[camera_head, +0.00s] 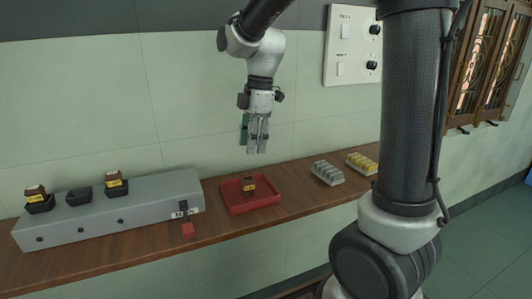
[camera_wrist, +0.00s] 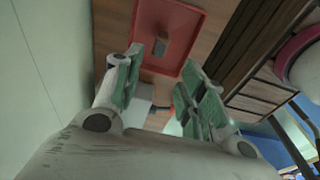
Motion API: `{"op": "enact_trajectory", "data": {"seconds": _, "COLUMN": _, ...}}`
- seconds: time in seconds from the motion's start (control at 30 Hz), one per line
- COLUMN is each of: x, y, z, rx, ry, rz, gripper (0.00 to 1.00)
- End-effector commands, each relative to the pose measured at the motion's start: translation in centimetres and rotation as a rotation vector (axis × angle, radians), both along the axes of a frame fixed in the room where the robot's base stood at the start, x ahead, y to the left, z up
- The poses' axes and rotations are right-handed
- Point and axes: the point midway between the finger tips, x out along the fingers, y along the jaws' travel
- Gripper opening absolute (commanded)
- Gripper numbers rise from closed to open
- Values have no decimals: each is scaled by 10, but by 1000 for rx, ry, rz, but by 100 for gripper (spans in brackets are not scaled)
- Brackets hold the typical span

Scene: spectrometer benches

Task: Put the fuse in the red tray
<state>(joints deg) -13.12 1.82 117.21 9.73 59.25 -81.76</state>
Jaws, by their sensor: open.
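The red tray (camera_head: 273,198) lies on the wooden shelf right of the grey box. A small dark brown fuse with a yellow label (camera_head: 248,184) stands inside it, near the middle; it also shows in the wrist view (camera_wrist: 160,47) on the red tray floor (camera_wrist: 183,22). My gripper (camera_head: 257,150) points down, open and empty, above the tray and apart from the fuse. In the wrist view its green-padded fingers (camera_wrist: 163,58) are spread, with nothing between them. Two similar fuses (camera_head: 36,193) (camera_head: 115,180) sit in black holders on the grey box.
The grey box (camera_head: 150,198) also bears an empty black holder (camera_head: 79,196) between the two fuses. A lever with a red end (camera_head: 188,230) sticks out at its front right. Grey (camera_head: 328,173) and yellow (camera_head: 362,163) ribbed blocks stand right of the tray. The wall is close behind.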

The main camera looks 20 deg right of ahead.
Motion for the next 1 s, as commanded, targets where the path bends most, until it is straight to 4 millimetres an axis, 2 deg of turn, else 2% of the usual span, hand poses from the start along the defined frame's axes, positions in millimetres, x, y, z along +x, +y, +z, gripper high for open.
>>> {"op": "enact_trajectory", "data": {"seconds": 0.17, "x": -9, "y": -9, "z": 9, "rx": -3, "ry": -9, "rz": -65, "gripper": 41}}
{"op": "enact_trajectory", "data": {"seconds": 0.27, "x": -32, "y": -29, "z": 25, "rx": -2, "ry": -33, "rz": -249, "gripper": 41}}
{"op": "enact_trajectory", "data": {"seconds": 0.43, "x": -101, "y": -77, "z": 48, "rx": 26, "ry": -93, "rz": -766, "gripper": 41}}
{"op": "enact_trajectory", "data": {"seconds": 0.6, "x": -164, "y": -111, "z": 49, "rx": 100, "ry": -144, "rz": -1240, "gripper": 41}}
{"op": "enact_trajectory", "data": {"seconds": 0.7, "x": -187, "y": -121, "z": 44, "rx": 143, "ry": -163, "rz": -1427, "gripper": 41}}
{"op": "enact_trajectory", "data": {"seconds": 0.8, "x": -199, "y": -127, "z": 41, "rx": 170, "ry": -173, "rz": -1531, "gripper": 41}}
{"op": "enact_trajectory", "data": {"seconds": 1.0, "x": -202, "y": -128, "z": 40, "rx": 181, "ry": -174, "rz": -1571, "gripper": 41}}
